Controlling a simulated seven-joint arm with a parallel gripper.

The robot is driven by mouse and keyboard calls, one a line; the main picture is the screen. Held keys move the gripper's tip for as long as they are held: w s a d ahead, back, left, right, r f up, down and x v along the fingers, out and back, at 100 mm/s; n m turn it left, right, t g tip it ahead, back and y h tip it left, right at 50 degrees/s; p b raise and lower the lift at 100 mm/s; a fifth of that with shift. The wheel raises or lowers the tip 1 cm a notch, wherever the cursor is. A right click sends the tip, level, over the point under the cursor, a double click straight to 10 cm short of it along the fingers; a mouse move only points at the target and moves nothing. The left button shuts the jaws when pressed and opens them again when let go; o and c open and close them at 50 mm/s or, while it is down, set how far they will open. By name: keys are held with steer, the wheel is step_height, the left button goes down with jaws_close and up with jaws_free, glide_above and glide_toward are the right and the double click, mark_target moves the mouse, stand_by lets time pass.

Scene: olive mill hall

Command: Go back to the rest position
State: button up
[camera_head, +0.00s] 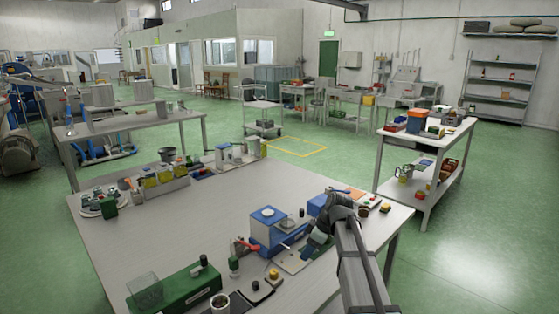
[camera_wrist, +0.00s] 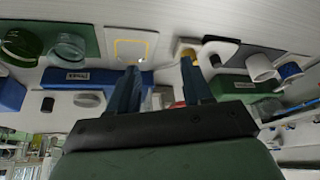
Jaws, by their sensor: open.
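My gripper (camera_head: 316,240) is at the right end of the large pale table (camera_head: 180,235), low over the tabletop, beside a blue and white device (camera_head: 268,232). The arm reaches in from the lower right. In the wrist view my gripper's two blue-grey fingers (camera_wrist: 160,72) are apart, and I see nothing held between them. A pale square with a yellow outline (camera_wrist: 132,48) lies near the left fingertip. The head view shows the fingertips too small to tell whether they touch anything.
A green box (camera_head: 185,289) stands at the table's near edge. Jars in a rack (camera_head: 158,182) stand at its far left. The table's middle is bare. The wrist view shows a glass dish (camera_wrist: 68,50) and a white cup (camera_wrist: 261,68).

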steer(key=w+d+f+m+t, duration=0.1)
steer(key=w+d+f+m, duration=0.15)
steer(key=d, duration=0.65)
steer(key=w+d+f+m+t, duration=0.15)
steer(key=d+m, duration=0.25)
steer(key=d, duration=0.5)
steer(key=s+d+f+m+h, duration=0.1)
steer(key=s+d+f+m, duration=0.3)
steer(key=f, duration=0.5)
steer(key=s+a+f+m+g+h, duration=0.1)
steer(key=s+a+f+g, duration=0.3)
steer(key=s+f, duration=0.75)
steer(key=s+a+f+g, duration=0.2)
steer(key=s+a+f, duration=0.4)
steer(key=s+f, duration=0.55)
steer(key=s+a+f+g+h, duration=0.1)
steer(key=s+f, duration=0.3)
steer(key=s, duration=0.6)
steer(key=s+a+f+m+g, duration=0.1)
steer(key=s+f, duration=0.3)
steer(key=s, duration=0.6)
steer(key=s+a+f+m+g+h, duration=0.1)
steer(key=s+a+f+g, duration=0.1)
steer(key=s, duration=0.8)
step_height(320, 180, down, 3)
steer(key=shift+a+r+g+h, duration=0.15)
steer(key=shift+a+g+h, duration=0.15)
steer(key=shift+g, duration=0.15)
